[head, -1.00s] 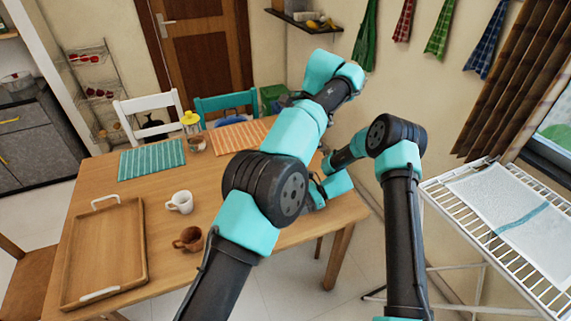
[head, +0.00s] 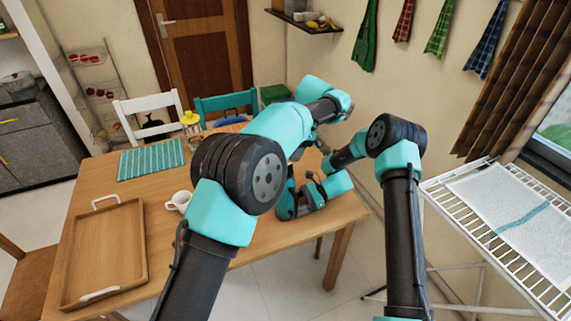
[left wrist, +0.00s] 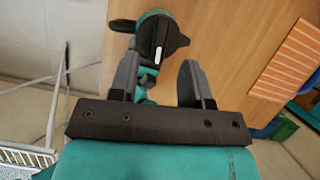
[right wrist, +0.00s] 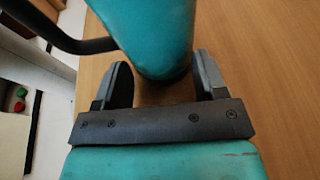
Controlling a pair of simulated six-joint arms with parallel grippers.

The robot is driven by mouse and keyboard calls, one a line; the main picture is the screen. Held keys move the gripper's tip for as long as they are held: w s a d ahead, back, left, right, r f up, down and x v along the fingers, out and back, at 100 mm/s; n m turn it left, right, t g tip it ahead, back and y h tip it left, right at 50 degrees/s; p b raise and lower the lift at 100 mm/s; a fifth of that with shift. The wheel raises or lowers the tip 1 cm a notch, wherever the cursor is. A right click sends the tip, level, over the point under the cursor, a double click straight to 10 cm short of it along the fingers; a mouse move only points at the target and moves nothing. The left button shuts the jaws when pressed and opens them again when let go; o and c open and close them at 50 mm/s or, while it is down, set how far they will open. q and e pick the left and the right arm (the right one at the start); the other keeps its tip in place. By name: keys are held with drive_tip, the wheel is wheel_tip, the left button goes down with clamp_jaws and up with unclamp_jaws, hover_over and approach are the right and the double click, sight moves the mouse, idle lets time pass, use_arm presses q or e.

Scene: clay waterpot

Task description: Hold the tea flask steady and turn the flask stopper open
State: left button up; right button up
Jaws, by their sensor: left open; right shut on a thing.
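The teal tea flask (right wrist: 155,35) stands between the fingers of my right gripper (right wrist: 163,62) in the right wrist view, with its black handle at upper left. My right gripper (head: 301,198) is shut on the flask over the near right part of the table. The black flask stopper (left wrist: 158,38), with a white mark, shows from above in the left wrist view. My left gripper (left wrist: 159,65) is open and empty, with the stopper ahead of its fingers, left of centre. In the head view my left arm hides much of the flask.
The wooden table (head: 150,235) carries a tray (head: 105,255), a white mug (head: 180,201), a teal striped mat (head: 151,160) and a yellow-topped jar (head: 190,120). An orange striped mat (left wrist: 288,60) lies right in the left wrist view. A drying rack (head: 500,225) stands at right.

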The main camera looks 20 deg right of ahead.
use_arm(q)
drive_tip(key=shift+x, duration=2.55)
drive_tip(key=shift+c, duration=0.2)
clamp_jaws()
